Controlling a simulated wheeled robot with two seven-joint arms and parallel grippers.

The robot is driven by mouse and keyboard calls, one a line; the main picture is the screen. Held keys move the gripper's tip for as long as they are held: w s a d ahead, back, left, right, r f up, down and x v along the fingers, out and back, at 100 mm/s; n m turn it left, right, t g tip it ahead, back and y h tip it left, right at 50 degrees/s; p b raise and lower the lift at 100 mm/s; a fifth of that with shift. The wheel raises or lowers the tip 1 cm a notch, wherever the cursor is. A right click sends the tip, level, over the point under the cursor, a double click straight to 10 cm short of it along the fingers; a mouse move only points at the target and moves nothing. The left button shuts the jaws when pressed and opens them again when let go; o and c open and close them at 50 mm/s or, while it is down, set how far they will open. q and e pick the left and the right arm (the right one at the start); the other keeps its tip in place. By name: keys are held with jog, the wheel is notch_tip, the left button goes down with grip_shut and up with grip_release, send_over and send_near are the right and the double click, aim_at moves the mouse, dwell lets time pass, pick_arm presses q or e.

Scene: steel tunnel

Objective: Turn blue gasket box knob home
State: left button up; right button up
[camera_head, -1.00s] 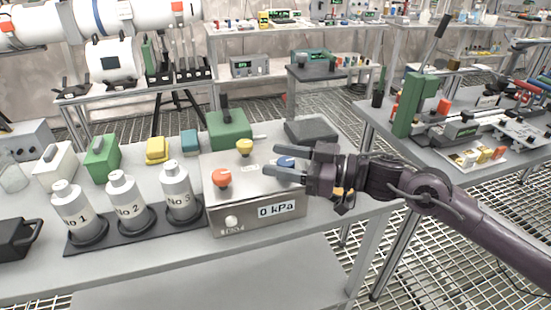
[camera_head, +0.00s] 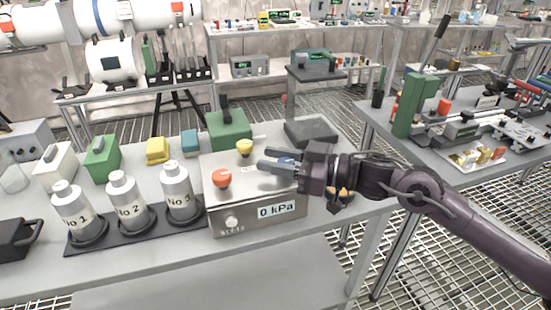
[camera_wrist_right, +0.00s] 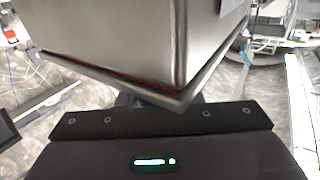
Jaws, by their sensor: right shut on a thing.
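The gasket box (camera_head: 240,202) is a steel box with a "0 kPa" display on its front. A red-orange knob (camera_head: 221,178), a yellow knob (camera_head: 244,147) and a blue knob (camera_head: 285,160) stand on its top. My right gripper (camera_head: 268,158) reaches in from the right over the box top. It is shut on the blue knob, which its fingers mostly hide. The right wrist view shows the box's steel corner (camera_wrist_right: 180,50) close above the dark gripper body; fingertips and knob do not show there. My left gripper is out of view.
Bottles marked No 1 (camera_head: 72,208), No 2 (camera_head: 127,199) and No 3 (camera_head: 179,189) stand in a black rack left of the box. A green block (camera_head: 229,130) and a dark stand base (camera_head: 311,131) sit behind it.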

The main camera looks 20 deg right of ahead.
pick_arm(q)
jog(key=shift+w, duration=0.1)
